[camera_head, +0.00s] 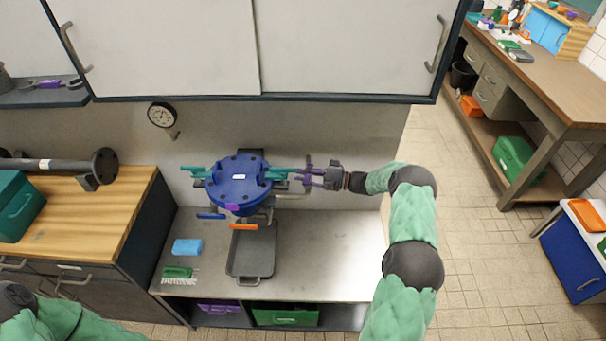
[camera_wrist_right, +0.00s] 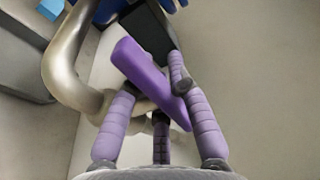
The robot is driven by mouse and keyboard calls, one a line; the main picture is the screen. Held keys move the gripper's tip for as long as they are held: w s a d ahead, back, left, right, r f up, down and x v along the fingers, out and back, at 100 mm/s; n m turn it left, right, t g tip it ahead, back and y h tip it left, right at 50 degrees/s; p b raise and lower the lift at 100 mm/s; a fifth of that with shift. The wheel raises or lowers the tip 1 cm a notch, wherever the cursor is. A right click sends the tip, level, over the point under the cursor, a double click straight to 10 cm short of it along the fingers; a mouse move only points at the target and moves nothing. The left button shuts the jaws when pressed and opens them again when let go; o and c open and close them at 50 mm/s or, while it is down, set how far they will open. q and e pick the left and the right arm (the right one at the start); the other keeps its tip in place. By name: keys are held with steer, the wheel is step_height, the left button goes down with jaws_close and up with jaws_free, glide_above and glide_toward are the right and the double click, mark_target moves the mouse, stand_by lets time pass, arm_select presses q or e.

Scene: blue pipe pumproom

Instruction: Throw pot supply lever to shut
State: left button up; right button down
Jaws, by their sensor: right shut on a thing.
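The blue round pot (camera_head: 238,187) with a bolted lid sits against the wall above the metal bench. My right gripper (camera_head: 312,176) is at the right of the pot, level with its rim. It is shut on a purple lever (camera_head: 308,163). In the right wrist view the purple lever (camera_wrist_right: 146,70) lies slanted between the fingers of my right gripper (camera_wrist_right: 152,88), in front of a bent metal pipe (camera_wrist_right: 67,65). The lever's pivot is partly hidden by the fingers. My left gripper is out of view.
Teal handles stick out at both sides of the pot. A dark tray (camera_head: 251,255), a blue sponge (camera_head: 187,247) and a green brush (camera_head: 178,272) lie on the bench. The bench's right side is clear.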

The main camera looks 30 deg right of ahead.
steer(key=m+t+h, duration=0.4)
steer(key=h, duration=0.1)
steer(key=shift+w+d+h, duration=0.15)
steer(key=shift+d+h, duration=0.05)
steer(key=shift+h, duration=0.1)
steer(key=shift+d+f+m+t+h+b, duration=0.1)
steer(key=shift+m+t+h+b, duration=0.15)
steer(key=shift+m+h, duration=0.6)
steer(key=shift+d+r+m+t+h+b, duration=0.15)
steer(key=shift+m+t+h, duration=0.3)
steer(key=shift+h, duration=0.55)
steer(key=shift+d+f+m+t+h+b, duration=0.1)
steer(key=shift+f+m+t+h+b, duration=0.1)
steer(key=shift+m+h, duration=0.7)
steer(key=shift+w+d+h, duration=0.1)
steer(key=shift+h, duration=0.25)
steer(key=c, duration=1.1)
jaws_free()
steer(key=shift+c, duration=0.2)
steer(key=s+d, duration=0.1)
steer(key=s, duration=1.1)
